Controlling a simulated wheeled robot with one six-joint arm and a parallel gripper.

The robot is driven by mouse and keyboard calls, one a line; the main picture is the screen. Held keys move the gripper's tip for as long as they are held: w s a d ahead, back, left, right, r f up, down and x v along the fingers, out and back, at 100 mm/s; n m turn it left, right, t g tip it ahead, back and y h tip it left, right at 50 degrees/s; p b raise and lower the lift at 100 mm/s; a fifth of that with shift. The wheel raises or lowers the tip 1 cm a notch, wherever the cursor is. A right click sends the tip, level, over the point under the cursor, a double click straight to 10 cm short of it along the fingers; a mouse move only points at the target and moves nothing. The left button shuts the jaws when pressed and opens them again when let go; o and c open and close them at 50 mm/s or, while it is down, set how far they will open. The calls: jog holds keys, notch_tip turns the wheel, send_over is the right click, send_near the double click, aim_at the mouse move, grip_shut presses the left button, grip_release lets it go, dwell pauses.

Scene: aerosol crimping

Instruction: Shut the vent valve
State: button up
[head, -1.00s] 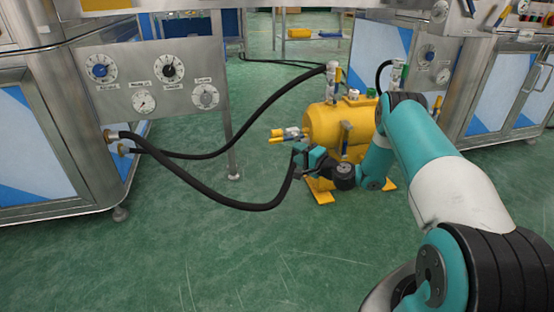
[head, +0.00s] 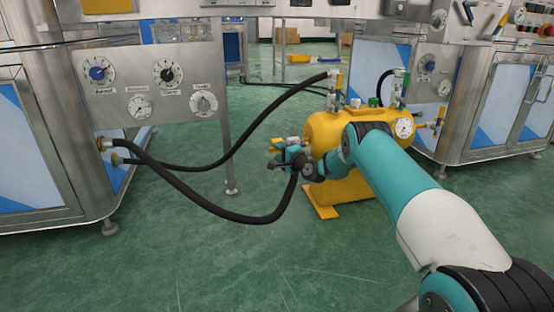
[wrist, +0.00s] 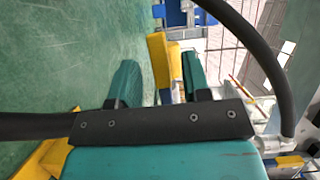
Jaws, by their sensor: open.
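The yellow tank (head: 325,128) stands on the floor at centre right in the head view. A valve with a yellow handle (head: 274,146) sticks out of its left end, beside my gripper (head: 276,163); no label shows to confirm that it is the vent valve. In the wrist view, my gripper (wrist: 160,72) is open, with teal fingers on both sides of a yellow handle (wrist: 161,58). Whether either finger touches it cannot be told. My gripper and wrist partly hide the valve body in the head view.
A black hose (head: 255,130) runs from the left machine's panel (head: 140,85) to the tank's top. Another hose (head: 210,208) hangs low and passes behind my gripper. A second yellow-handled valve (head: 438,112) is at the tank's right. The green floor (head: 200,265) in front is clear.

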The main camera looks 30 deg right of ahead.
jog(key=shift+w+a+b, duration=0.1)
jog(key=shift+w+b, duration=0.2)
jog(key=shift+w, duration=0.6)
jog(key=shift+c, duration=0.4)
grip_shut()
